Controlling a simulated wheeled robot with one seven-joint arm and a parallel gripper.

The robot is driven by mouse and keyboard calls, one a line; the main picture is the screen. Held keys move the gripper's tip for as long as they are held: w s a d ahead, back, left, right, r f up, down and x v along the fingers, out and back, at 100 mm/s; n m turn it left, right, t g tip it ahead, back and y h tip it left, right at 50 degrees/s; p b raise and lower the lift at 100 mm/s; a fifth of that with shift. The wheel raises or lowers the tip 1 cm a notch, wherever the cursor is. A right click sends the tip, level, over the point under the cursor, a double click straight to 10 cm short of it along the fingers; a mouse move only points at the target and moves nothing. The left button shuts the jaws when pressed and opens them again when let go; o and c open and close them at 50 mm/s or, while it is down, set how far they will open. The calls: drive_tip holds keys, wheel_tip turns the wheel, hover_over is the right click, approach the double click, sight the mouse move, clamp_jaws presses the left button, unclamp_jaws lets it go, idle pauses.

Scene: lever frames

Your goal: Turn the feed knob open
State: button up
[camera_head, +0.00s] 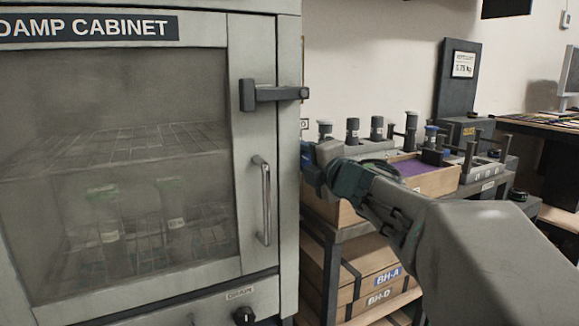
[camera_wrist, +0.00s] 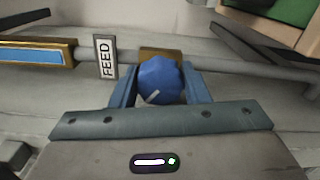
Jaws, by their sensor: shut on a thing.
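The feed knob (camera_wrist: 160,82) is a blue, faceted knob with a white pointer line, in the wrist view. It sits on a brass fitting (camera_wrist: 161,52) on a grey pipe. A "FEED" label (camera_wrist: 106,58) hangs on the pipe to its left. My gripper (camera_wrist: 160,90) is shut on the knob, one blue finger on each side. The white line points toward the lower left in the picture. In the head view my gripper (camera_head: 309,163) is at the right side of the damp cabinet; the knob is hidden there.
The damp cabinet (camera_head: 235,200) with its door handle (camera_head: 264,200) and latch (camera_head: 272,94) stands close on the left. A cart (camera_head: 328,232) with wooden boxes and several sample cylinders is behind my arm. In the wrist view, a brass-ended blue part (camera_wrist: 38,53) lies left of the label.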

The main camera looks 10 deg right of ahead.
drive_tip(key=shift+n, duration=0.5)
drive_tip(key=o, duration=0.7)
drive_tip(key=shift+s, duration=0.15)
